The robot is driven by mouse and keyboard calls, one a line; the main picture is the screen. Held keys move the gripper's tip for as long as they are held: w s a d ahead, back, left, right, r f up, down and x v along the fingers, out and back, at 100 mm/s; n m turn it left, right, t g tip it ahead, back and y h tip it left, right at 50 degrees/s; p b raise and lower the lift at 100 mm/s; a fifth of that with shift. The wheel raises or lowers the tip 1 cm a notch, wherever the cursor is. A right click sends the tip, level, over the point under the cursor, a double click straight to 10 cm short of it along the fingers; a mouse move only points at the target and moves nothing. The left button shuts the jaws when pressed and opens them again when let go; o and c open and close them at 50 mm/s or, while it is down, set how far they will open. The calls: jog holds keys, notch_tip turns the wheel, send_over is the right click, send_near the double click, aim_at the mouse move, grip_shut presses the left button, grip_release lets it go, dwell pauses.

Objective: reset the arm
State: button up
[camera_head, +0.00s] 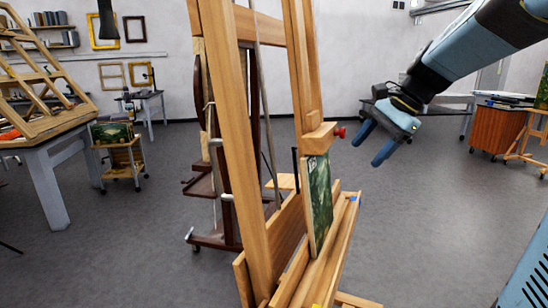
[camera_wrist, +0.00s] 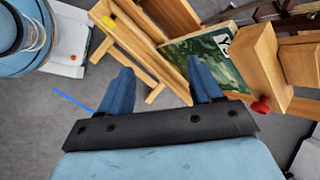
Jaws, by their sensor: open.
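My arm (camera_head: 470,50) reaches in from the upper right in the head view. My gripper (camera_head: 372,145) hangs in the air to the right of the wooden easel (camera_head: 240,130), with its blue fingers pointing down and left. In the wrist view my gripper (camera_wrist: 160,90) has its two blue fingers apart with nothing between them. A green painted panel (camera_head: 320,200) stands on the easel's ledge, under the wooden clamp block with a red knob (camera_head: 340,132). The panel also shows beyond the fingers in the wrist view (camera_wrist: 215,50), and I see no contact with it.
A dark easel (camera_head: 215,190) stands behind the wooden one. A table with a wooden frame (camera_head: 50,160) and a small cart (camera_head: 122,165) are at left. An orange-brown cabinet (camera_head: 495,132) is at right. The grey floor between the easel and the cabinet is clear.

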jog(key=s+f+n+t+h, duration=0.1)
jog(key=s+f+n+h, duration=0.1)
jog(key=s+n, duration=0.3)
jog(key=s+d+f+n+t+h, duration=0.1)
jog(key=s+n, duration=0.5)
jog(key=s, duration=0.7)
notch_tip(320, 180, down, 3)
jog(key=t+h, duration=0.1)
jog(key=h, duration=0.1)
jog(key=shift+h, duration=0.3)
jog(key=shift+d, duration=0.1)
